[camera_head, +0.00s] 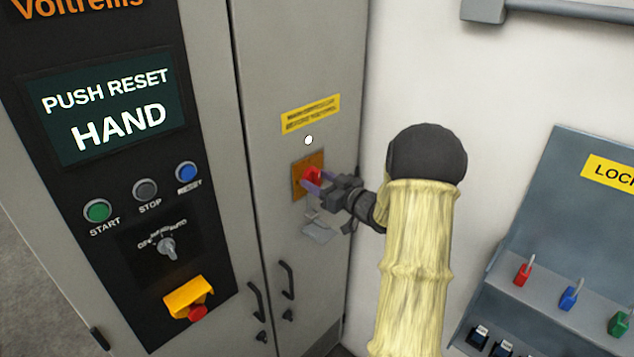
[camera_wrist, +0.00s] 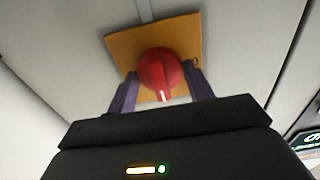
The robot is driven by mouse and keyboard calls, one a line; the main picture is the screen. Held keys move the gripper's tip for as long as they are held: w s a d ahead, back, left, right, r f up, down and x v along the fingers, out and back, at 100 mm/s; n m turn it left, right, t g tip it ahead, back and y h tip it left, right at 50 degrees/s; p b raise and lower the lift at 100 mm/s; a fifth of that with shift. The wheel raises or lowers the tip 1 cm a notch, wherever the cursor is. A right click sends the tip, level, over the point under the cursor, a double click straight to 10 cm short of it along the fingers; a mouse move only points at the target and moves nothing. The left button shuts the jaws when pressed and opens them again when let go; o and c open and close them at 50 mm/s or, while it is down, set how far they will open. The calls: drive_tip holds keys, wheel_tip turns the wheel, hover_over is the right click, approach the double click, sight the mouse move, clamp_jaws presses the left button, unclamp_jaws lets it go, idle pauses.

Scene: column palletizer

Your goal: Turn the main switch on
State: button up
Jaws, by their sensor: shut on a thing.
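The main switch is a red rotary knob (camera_head: 312,175) on an orange-yellow square plate (camera_head: 298,178) on the grey cabinet door. In the wrist view the red knob (camera_wrist: 160,72) sits in front of its plate (camera_wrist: 122,45), with a white mark on its lower end. My gripper (camera_head: 318,184) reaches in from the right, and in the wrist view its two purple fingers (camera_wrist: 162,92) stand on either side of the knob, shut on it. A yellow label (camera_head: 310,114) and a small white round lamp (camera_head: 308,140) are above the switch.
Left of the switch is a black panel with a display (camera_head: 105,115) reading "PUSH RESET HAND", several buttons, a selector (camera_head: 167,247) and a yellow-housed red button (camera_head: 190,298). Door handles (camera_head: 287,279) are below. A lockout board (camera_head: 560,240) with coloured padlocks is at right.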

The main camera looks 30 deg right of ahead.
drive_tip(key=shift+a+f, duration=0.1)
drive_tip(key=shift+f, duration=0.15)
drive_tip(key=o, duration=1)
drive_tip(key=shift+r, duration=0.15)
drive_tip(key=b+v, duration=0.5)
drive_tip(key=v, duration=1.2)
drive_tip(key=shift+s, duration=0.2)
drive_tip(key=shift+w, duration=0.15)
